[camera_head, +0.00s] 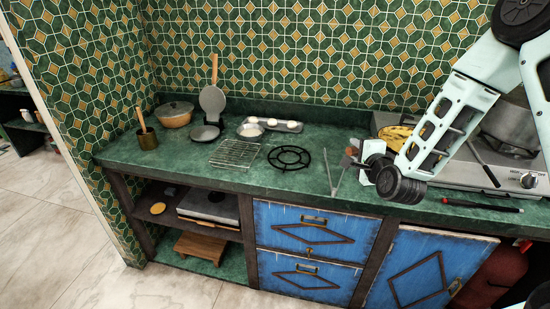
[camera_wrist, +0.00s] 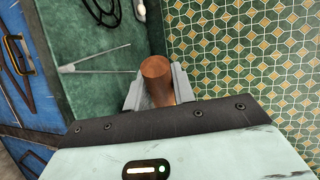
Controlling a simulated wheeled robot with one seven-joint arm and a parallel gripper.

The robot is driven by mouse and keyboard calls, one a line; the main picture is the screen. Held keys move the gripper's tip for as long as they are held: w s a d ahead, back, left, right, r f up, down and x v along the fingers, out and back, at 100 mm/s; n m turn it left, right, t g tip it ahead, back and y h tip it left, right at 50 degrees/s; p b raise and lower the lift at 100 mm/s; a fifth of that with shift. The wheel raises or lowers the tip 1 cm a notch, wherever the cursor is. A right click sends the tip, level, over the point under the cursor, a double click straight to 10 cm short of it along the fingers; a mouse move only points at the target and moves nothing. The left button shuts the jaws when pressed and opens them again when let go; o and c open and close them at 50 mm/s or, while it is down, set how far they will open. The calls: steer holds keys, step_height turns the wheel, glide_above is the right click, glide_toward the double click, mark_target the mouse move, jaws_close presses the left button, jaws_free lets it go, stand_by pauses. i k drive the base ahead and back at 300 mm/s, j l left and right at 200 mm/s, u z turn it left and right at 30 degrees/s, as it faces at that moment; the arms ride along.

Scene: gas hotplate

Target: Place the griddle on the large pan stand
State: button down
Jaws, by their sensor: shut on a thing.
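My gripper (camera_head: 358,158) is over the counter, left of the hotplate. In the wrist view my gripper (camera_wrist: 155,90) is shut on a brown, round wooden handle (camera_wrist: 157,75), seen end-on. The handle's end also shows just left of the jaws in the head view (camera_head: 350,151). A round yellowish-topped thing (camera_head: 396,133), possibly the griddle, shows on the hotplate behind my arm; its link to the handle is hidden. A black round wire stand (camera_head: 288,157), which looks like the large pan stand, lies empty on the counter. Its edge shows in the wrist view (camera_wrist: 97,12).
A gas hotplate (camera_head: 528,180) with a grey pot (camera_head: 511,126) is at right. Tongs (camera_head: 335,175) lie below my gripper.

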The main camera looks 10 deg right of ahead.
mark_target(283, 171)
steer(key=i+l+u, duration=0.1)
steer(key=l+u, duration=1.1)
steer(key=k+l+u, duration=0.1)
steer(key=l+u, duration=0.3)
steer(key=l, duration=0.15)
